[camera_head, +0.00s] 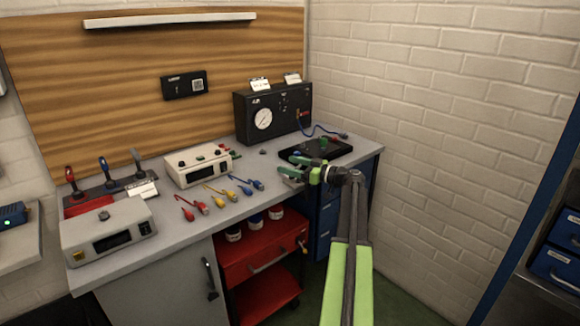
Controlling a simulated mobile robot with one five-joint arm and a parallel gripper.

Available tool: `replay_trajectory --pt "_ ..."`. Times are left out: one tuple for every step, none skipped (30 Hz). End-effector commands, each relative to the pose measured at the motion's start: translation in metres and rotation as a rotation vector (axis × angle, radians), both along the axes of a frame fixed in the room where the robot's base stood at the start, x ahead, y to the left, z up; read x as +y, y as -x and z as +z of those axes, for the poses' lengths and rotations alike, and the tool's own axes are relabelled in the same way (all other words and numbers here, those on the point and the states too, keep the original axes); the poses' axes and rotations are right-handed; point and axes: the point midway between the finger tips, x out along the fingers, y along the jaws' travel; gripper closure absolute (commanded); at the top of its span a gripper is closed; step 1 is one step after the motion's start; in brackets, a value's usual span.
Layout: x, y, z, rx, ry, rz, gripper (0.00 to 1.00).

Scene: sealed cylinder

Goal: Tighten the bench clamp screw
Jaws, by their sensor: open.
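My gripper (290,168) is at the right end of the bench, in front of a black base plate (336,149). Its jaws are open and point left. No object shows between them. A small green part (323,143) shows on the black plate, just behind my gripper. I cannot tell whether it belongs to the bench clamp. The clamp screw cannot be made out clearly; my gripper and arm cover part of this area. I cannot tell whether the jaws touch anything.
The grey bench (233,217) holds a black gauge box (247,129), a white instrument (190,176), a grey instrument (85,229) and several coloured leads left of my gripper. A red drawer cart (250,268) stands beneath. A brick wall (450,150) is at right.

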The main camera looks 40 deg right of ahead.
Motion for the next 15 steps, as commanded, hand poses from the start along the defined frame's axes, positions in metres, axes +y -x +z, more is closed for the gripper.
replay_trajectory --pt "0.0002 -0.001 0.0 0.0 0.0 0.0 0.29" --pt "0.0004 -0.0011 0.0 0.0 0.0 0.0 0.29" --pt "0.0004 -0.001 0.0 0.0 0.0 0.0 0.29" --pt "0.0004 -0.001 0.0 0.0 0.0 0.0 0.29" --pt "0.0004 -0.001 0.0 0.0 0.0 0.0 0.29" --pt "0.0004 -0.001 0.0 0.0 0.0 0.0 0.29" --pt "0.0005 -0.001 0.0 0.0 0.0 0.0 0.29" --pt "0.0005 -0.001 0.0 0.0 0.0 0.0 0.33" --pt "0.0005 -0.001 0.0 0.0 0.0 0.0 0.38" --pt "0.0006 -0.0009 0.0 0.0 0.0 0.0 0.42" --pt "0.0006 -0.0009 0.0 0.0 0.0 0.0 0.46" --pt "0.0007 -0.001 0.0 0.0 0.0 0.001 0.51" --pt "0.0008 -0.001 0.0 0.0 0.0 0.001 0.55" --pt "0.0008 -0.001 0.0 0.0 0.0 0.001 0.59" --pt "0.0009 -0.001 0.0 0.0 0.0 0.001 0.64"
